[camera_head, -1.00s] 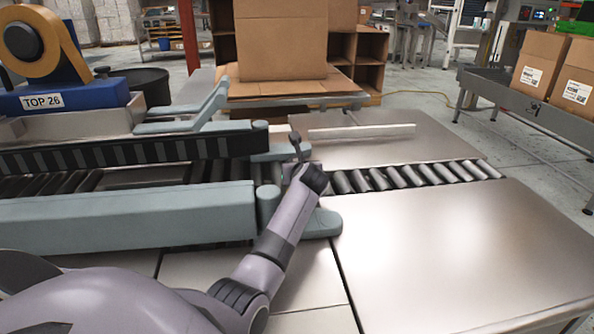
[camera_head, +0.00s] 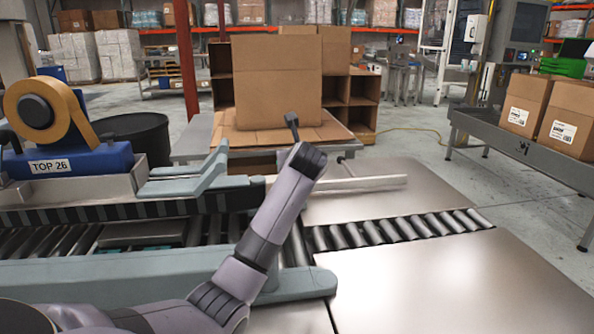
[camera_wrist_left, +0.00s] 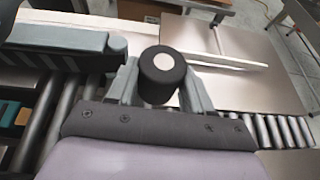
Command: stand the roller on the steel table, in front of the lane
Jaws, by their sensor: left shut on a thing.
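In the left wrist view my left gripper (camera_wrist_left: 161,82) is shut on the roller (camera_wrist_left: 153,80), a black cylinder with a pale round end, held between the two grey-green fingers. In the head view a dark part of the held thing (camera_head: 292,122) sticks up beyond my left wrist; the fingers are hidden there. The gripper is raised above the machine's right end. The steel table (camera_head: 460,285) lies to the right, with a bare shiny top. The lane (camera_head: 400,230), a row of metal rollers, crosses between its near and far plates. My right gripper is not in view.
A pale bar (camera_head: 365,183) runs over the far plate (camera_head: 375,203). The taping machine's grey-green guide (camera_head: 160,275) is at the left, with a tape roll (camera_head: 72,100) behind. An open carton (camera_head: 277,85) stands at the back. The near steel plate is clear.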

